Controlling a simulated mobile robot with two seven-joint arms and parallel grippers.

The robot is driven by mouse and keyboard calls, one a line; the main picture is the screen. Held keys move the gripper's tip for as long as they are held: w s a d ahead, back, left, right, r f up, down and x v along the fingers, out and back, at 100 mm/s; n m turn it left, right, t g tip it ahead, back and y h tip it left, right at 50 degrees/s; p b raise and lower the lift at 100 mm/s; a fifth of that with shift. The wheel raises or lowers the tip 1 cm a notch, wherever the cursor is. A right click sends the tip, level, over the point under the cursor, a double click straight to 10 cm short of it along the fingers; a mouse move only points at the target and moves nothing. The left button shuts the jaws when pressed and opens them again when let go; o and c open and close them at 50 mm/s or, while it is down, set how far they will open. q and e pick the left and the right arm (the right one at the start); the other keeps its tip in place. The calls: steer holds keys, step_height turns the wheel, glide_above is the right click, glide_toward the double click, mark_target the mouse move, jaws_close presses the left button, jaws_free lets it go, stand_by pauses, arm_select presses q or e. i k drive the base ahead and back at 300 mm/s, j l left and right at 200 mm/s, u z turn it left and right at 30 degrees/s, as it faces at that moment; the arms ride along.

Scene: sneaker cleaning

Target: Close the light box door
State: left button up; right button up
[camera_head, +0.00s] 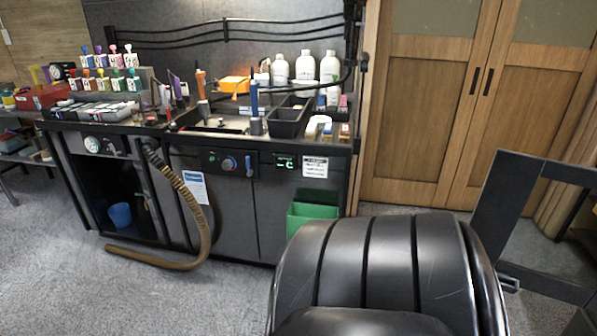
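A dark-framed panel (492,204) stands at the right edge, partly cut off by the picture. Floor and curtain show through its middle. It looks like an open door, possibly the light box door, but I cannot tell for sure. A small handle-like piece (508,284) sits by its lower left corner. The body of the light box is not clearly visible. Neither of my grippers shows in the head view.
A black ribbed chair-like shape (390,262) fills the lower middle, just left of the panel. A cluttered workbench (232,215) with a hanging hose (196,190) stands at the left. A green bin (310,212) and closed wooden cabinet doors (415,120) are behind.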

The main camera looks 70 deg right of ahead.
mark_target(512, 177)
steer(key=u, duration=1.65)
steer(key=k+l+u, duration=0.1)
steer(key=u, duration=0.35)
steer(key=k+u, duration=0.1)
steer(key=u, duration=0.3)
steer(key=k+u, duration=0.1)
steer(key=u, duration=0.35)
steer(key=k+u, duration=0.15)
steer(key=u, duration=0.3)
steer(key=k+j+u, duration=0.15)
steer(key=u, duration=0.25)
steer(key=k+j+u, duration=0.25)
steer(key=u, duration=0.15)
steer(key=k+j+u, duration=0.4)
steer(key=j+u, duration=0.2)
steer(key=u, duration=0.2)
steer(key=k+j, duration=0.1)
steer(key=j, duration=0.25)
steer(key=k+j+u, duration=0.1)
steer(key=j, duration=0.3)
steer(key=k+j, duration=0.15)
steer(key=j, duration=0.25)
steer(key=k+j, duration=0.1)
steer(key=j, duration=0.25)
steer(key=k+j+u, duration=0.1)
steer(key=j, duration=0.3)
